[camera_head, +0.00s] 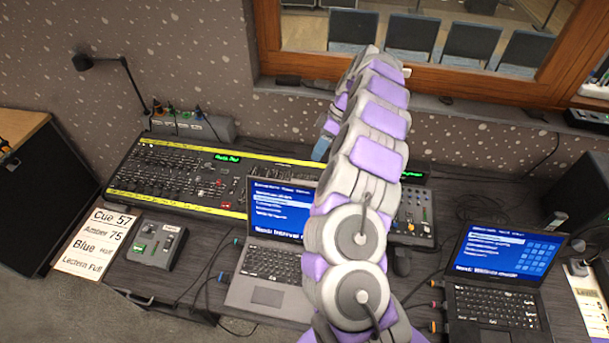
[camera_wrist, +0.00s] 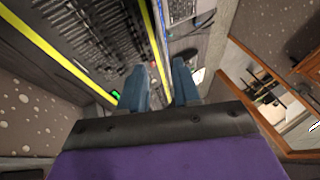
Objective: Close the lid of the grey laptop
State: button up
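The grey laptop (camera_head: 266,296) stands on the desk left of my arm in the head view. Its lid is open and upright, with a blue screen (camera_head: 280,210) lit. My arm hides the right part of its keyboard and screen. My gripper (camera_head: 322,148) is above and behind the laptop's lid, apart from it, over the back of the desk. In the wrist view my gripper (camera_wrist: 161,85) shows two blue-grey fingers spread apart with nothing between them. I cannot make out the laptop for sure in the wrist view.
A long fader console (camera_head: 165,172) with yellow edges lies behind the laptop, and its edge strip (camera_wrist: 50,53) shows in the wrist view. A black laptop (camera_head: 497,304) stands open at right. A small fader box (camera_head: 157,245), a mouse (camera_head: 402,262) and cables lie around. A window ledge rises behind.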

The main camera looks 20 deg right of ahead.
jog(key=x, duration=1)
jog(key=shift+s, duration=0.1)
jog(key=shift+c, duration=0.3)
grip_shut()
dwell(0.8)
